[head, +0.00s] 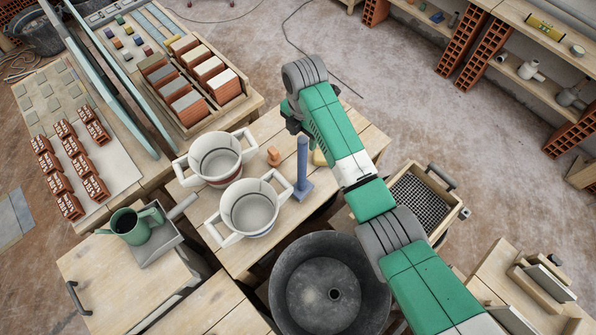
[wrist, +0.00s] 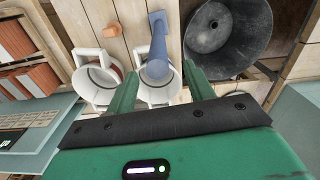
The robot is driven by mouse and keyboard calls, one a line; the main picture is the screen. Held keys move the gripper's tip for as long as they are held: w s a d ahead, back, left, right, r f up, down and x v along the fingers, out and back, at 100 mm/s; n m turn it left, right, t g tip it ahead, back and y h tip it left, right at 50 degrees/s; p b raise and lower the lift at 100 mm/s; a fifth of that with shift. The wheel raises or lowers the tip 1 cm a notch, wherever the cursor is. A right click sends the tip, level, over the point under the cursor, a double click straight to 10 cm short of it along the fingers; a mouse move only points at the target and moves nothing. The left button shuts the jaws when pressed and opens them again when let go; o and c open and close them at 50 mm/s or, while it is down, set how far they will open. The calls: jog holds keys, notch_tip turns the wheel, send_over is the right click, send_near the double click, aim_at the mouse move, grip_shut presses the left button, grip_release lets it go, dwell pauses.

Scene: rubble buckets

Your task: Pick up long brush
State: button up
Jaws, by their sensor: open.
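A long blue tool (head: 302,170) stands upright on a flat foot on the wooden table, right of two white buckets. It looks like the long brush, but I see no bristles. In the wrist view the blue tool (wrist: 158,45) runs up the middle, ahead of the gap between my fingers. My gripper (wrist: 160,72) is open and empty, with its green fingers spread to either side of the tool's near end. I see no contact. In the head view my wrist hides the fingers.
Two white two-handled buckets (head: 253,208) (head: 216,160) stand close left of the tool. A small orange-brown knob (head: 273,156) lies behind it. A large dark tub (head: 329,287) is in front, and a mesh-bottomed box (head: 418,205) is at right.

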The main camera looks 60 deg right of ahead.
aim_at(303, 140)
notch_tip(303, 140, down, 5)
jog(key=shift+w+d+f+p, duration=0.1)
jog(key=shift+p, duration=0.35)
grip_shut()
